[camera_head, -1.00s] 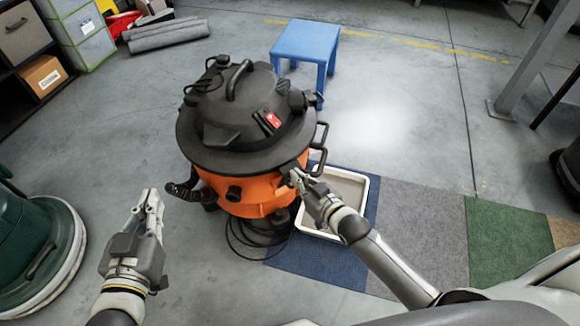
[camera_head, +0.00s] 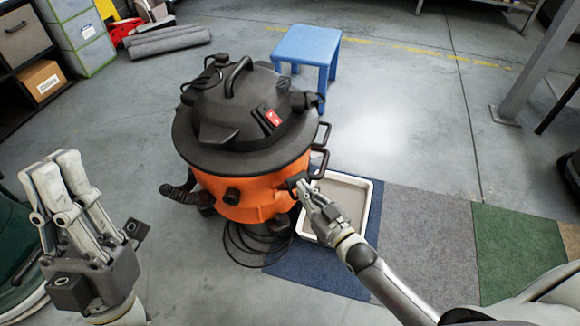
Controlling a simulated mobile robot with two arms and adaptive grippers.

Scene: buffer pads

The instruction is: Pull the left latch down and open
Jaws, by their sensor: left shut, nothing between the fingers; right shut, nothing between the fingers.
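The orange and black canister vacuum (camera_head: 265,193) stands upright on the floor, its black lid (camera_head: 225,112) seated on the orange drum. A dark latch-like part (camera_head: 294,181) sits at the drum's right front below the lid rim. Whether it is the left latch I cannot tell. My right gripper (camera_head: 302,187) is shut with its tips at this part; the tips partly cover it, and contact is unclear. My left gripper (camera_head: 57,172) is shut and empty, raised at the left, well apart from the vacuum.
A white tray (camera_head: 373,195) lies behind my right gripper on a blue carpet tile (camera_head: 315,266). A blue stool (camera_head: 306,45) stands behind the vacuum. A black hose (camera_head: 180,194) and cable (camera_head: 238,260) lie by its base. A green machine (camera_head: 15,240) is at the left edge.

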